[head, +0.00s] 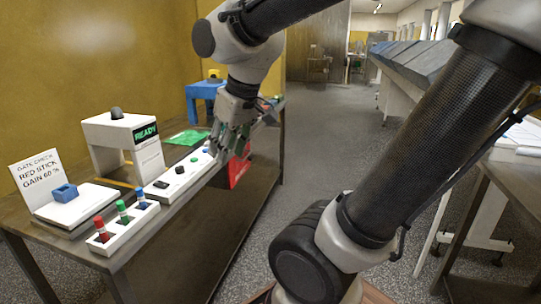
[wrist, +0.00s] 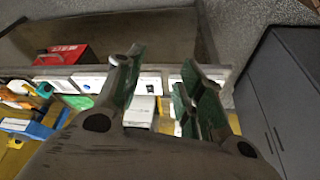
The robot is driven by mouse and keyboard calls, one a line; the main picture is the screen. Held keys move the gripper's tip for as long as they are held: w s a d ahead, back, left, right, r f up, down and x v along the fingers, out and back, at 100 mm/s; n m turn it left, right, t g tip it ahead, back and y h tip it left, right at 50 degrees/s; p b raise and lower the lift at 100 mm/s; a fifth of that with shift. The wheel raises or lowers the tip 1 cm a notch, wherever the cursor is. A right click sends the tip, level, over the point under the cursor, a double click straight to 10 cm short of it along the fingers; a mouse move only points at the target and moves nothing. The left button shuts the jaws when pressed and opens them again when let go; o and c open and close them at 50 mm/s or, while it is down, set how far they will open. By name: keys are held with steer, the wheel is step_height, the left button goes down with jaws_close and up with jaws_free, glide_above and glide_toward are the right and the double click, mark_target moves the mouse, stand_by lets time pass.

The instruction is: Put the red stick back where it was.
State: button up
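The red stick (head: 99,224) stands upright at the near end of a white holder (head: 128,232) at the table's front left. A green stick (head: 122,209) and a blue stick (head: 141,197) stand in the same holder. My gripper (head: 233,145) is well away from them, over the far part of the table. The sticks cannot be made out in the wrist view.
A blue block (head: 64,191) sits on a white plate. A white arch (head: 108,130) stands by a "READY" display (head: 146,132).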

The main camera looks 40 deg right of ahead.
steer(key=s+d+m+h, duration=0.1)
steer(key=s+d+m, duration=0.1)
steer(key=s+d, duration=0.4)
steer(key=s, duration=0.2)
steer(key=shift+s+f+m, duration=0.3)
steer(key=shift+f, duration=0.1)
